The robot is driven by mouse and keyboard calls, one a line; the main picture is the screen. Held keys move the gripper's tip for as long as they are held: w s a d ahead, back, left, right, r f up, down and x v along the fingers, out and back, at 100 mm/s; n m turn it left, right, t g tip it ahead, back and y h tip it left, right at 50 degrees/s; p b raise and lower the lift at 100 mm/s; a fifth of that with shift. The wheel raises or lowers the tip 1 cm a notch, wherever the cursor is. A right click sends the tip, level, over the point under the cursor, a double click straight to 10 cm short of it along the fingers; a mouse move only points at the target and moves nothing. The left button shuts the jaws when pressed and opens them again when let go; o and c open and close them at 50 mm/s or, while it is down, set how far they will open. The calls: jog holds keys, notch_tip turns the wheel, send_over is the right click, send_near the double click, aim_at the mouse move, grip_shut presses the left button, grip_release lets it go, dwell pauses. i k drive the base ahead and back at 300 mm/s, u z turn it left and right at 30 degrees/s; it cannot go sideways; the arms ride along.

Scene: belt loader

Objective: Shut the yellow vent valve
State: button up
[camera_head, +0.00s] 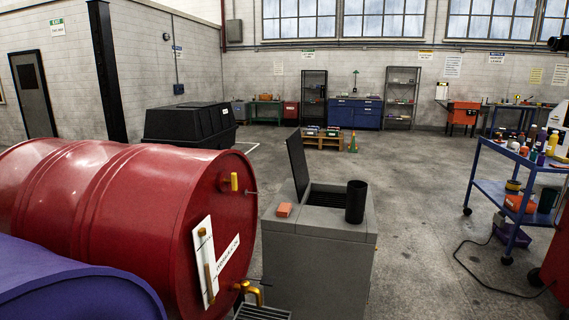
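A red drum (140,215) lies on its side at the left, its end face turned right. A small yellow fitting (234,182), which looks like the vent valve, is high on that face, and its yellow part stands upright. A thin grey piece (250,192) sticks out to the right beside it. Whether the valve is open or shut I cannot tell. A yellow tap (247,289) is low on the same face. Between them is a white gauge strip (204,260) with a label plate (228,252). My gripper is not in view.
A grey cabinet (315,275) stands right of the drum, with a raised black lid (298,165), an orange block (284,210) and a black cup (356,201) on top. A purple rounded thing (70,285) fills the lower left. A blue cart (510,190) stands right; the floor between is clear except for a cable.

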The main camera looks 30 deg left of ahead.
aim_at(234, 180)
jog(key=u, duration=0.35)
jog(key=i, duration=1.45)
jog(key=u, duration=0.85)
